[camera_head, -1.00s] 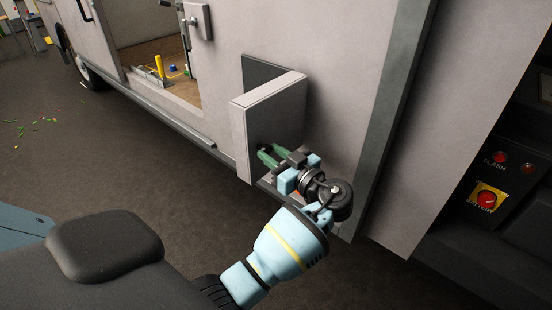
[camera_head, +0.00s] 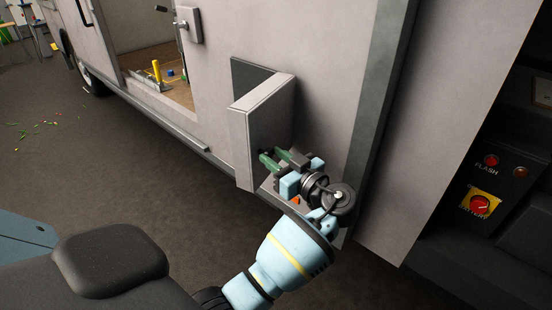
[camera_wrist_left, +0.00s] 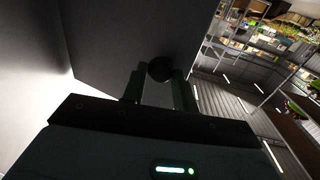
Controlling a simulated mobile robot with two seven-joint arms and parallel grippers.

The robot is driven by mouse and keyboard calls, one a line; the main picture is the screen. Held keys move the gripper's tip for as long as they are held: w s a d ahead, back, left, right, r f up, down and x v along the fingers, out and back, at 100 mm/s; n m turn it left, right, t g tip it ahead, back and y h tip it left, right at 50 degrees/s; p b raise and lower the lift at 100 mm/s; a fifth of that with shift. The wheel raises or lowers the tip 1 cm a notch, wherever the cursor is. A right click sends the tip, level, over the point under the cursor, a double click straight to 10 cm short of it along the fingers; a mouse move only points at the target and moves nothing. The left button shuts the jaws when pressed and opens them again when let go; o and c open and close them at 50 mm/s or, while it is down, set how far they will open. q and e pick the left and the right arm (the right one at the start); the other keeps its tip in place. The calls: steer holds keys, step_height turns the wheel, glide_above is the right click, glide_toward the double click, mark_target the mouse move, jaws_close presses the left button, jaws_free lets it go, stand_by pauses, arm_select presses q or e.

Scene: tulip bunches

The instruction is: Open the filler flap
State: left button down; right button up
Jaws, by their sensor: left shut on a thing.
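The filler flap (camera_head: 270,112) is a thick pale panel on the side of the grey-white van. It stands swung out from the wall, with a dark recess (camera_head: 250,76) showing behind its top. My left gripper (camera_head: 275,158) has its green fingers at the face of the flap, low down. In the left wrist view a round dark knob (camera_wrist_left: 160,68) sits between the fingertips against the dark flap face (camera_wrist_left: 110,40). The left gripper is shut on this knob. In the head view the fingers mostly hide the knob. My right gripper is not in view.
The van's open side doorway (camera_head: 160,60) is to the left, with small coloured items inside. A dark panel with a red switch on a yellow plate (camera_head: 480,203) is at the right. The floor left of the flap is clear, with small bits scattered farther off.

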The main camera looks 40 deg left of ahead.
arm_select(q)
steer(key=shift+w+a+r, duration=0.15)
steer(key=shift+w+r, duration=0.1)
steer(key=shift+r, duration=0.15)
steer(key=c, duration=1.5)
jaws_free()
steer(key=o, duration=0.4)
steer(key=shift+w+a+f, duration=0.1)
steer(key=shift+w+f, duration=0.2)
steer(key=shift+f, duration=0.05)
steer(key=shift+s+d, duration=0.15)
steer(key=shift+d, duration=0.05)
steer(key=s+d+b, duration=0.1)
steer(key=d, duration=0.6)
steer(key=shift+s+d, duration=0.15)
steer(key=shift+s, duration=0.1)
